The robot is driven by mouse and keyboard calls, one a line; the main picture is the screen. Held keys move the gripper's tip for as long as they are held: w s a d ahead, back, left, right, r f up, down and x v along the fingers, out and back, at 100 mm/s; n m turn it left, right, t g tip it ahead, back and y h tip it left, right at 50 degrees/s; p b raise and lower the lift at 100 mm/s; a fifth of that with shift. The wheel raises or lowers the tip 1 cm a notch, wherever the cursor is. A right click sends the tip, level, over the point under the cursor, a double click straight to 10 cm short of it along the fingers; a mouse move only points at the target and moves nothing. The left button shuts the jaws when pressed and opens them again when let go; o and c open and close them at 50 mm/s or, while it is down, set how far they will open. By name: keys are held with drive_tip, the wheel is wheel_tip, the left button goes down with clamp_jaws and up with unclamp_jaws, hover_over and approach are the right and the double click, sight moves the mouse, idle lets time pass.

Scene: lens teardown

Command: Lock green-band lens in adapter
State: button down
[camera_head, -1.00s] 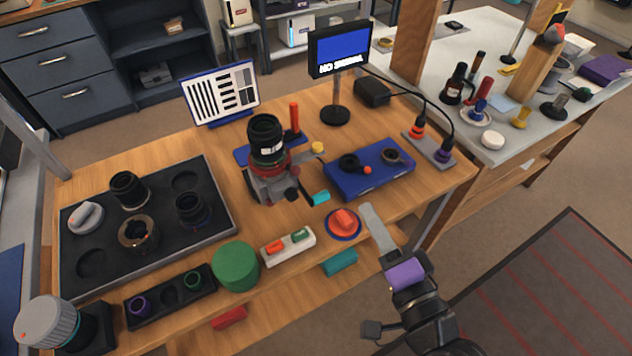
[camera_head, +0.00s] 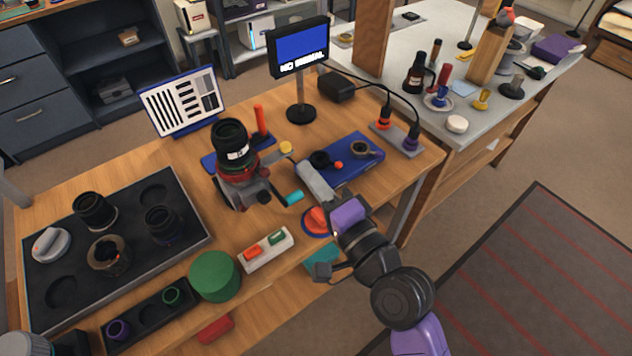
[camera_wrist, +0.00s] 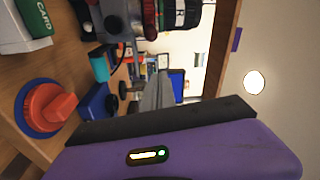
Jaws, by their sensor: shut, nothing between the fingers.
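A black lens (camera_head: 231,139) with a white label stands upright on the adapter (camera_head: 240,186), a grey mount with a red ring. In the wrist view the lens (camera_wrist: 180,14) shows at the top, cut off by the frame. My gripper (camera_head: 306,169) is shut and empty. It is to the right of the adapter, apart from the lens, above the table near the blue tray. Its grey fingers (camera_wrist: 157,92) also show in the wrist view.
The blue tray (camera_head: 372,157) with small rings lies behind my gripper. A red knob on a blue disc (camera_head: 313,221) sits just below my fingers; it also shows in the wrist view (camera_wrist: 50,106). A striped chart (camera_head: 180,103) and a monitor (camera_head: 299,49) stand behind. Other lenses sit in the dark tray (camera_head: 60,313).

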drive_tip(key=shift+w+a+f+p, duration=0.1)
drive_tip(key=shift+w+a+p, duration=0.25)
drive_tip(key=shift+a, duration=0.5)
drive_tip(key=shift+w+a+f+p, duration=0.15)
drive_tip(key=shift+a+p, duration=0.3)
drive_tip(key=shift+a, duration=0.45)
drive_tip(key=shift+w+a+p, duration=0.25)
drive_tip(key=shift+a+p, duration=0.15)
drive_tip(key=shift+a, duration=0.45)
